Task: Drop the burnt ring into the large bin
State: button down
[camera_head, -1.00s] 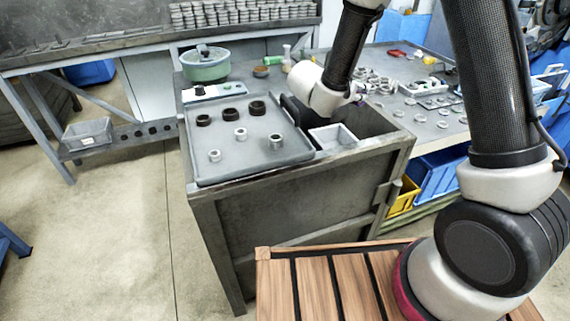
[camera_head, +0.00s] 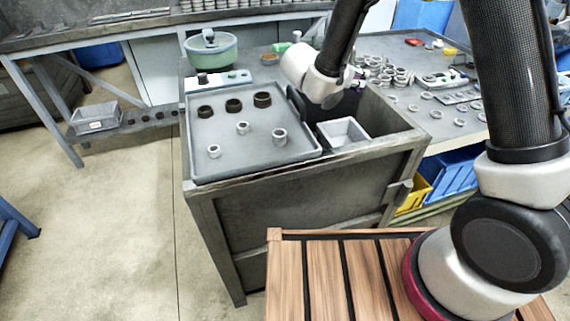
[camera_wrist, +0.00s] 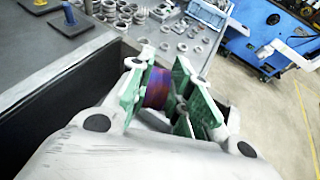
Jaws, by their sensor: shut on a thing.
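The burnt ring (camera_wrist: 157,88), tinted purple, blue and red, is gripped between the green pads of my gripper (camera_wrist: 160,90) in the wrist view. In the head view my wrist hides most of the gripper, and I cannot make out the ring there. A large dark open bin (camera_head: 385,112) is set in the bench to the right of the tray. Its dark wall (camera_wrist: 55,88) shows in the wrist view. My gripper appears above this opening; its exact height is unclear.
A grey tray (camera_head: 215,170) left of the bin holds three dark rings and three silver rings. A small light container (camera_head: 343,133) sits at the front of the bin opening. A green bowl (camera_head: 211,52) stands behind the tray. Loose metal rings lie on the table to the right.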

jog(key=c, duration=1.2)
grip_release()
jog(key=shift+c, duration=0.2)
jog(key=v, duration=1.2)
jog(key=shift+s, duration=0.1)
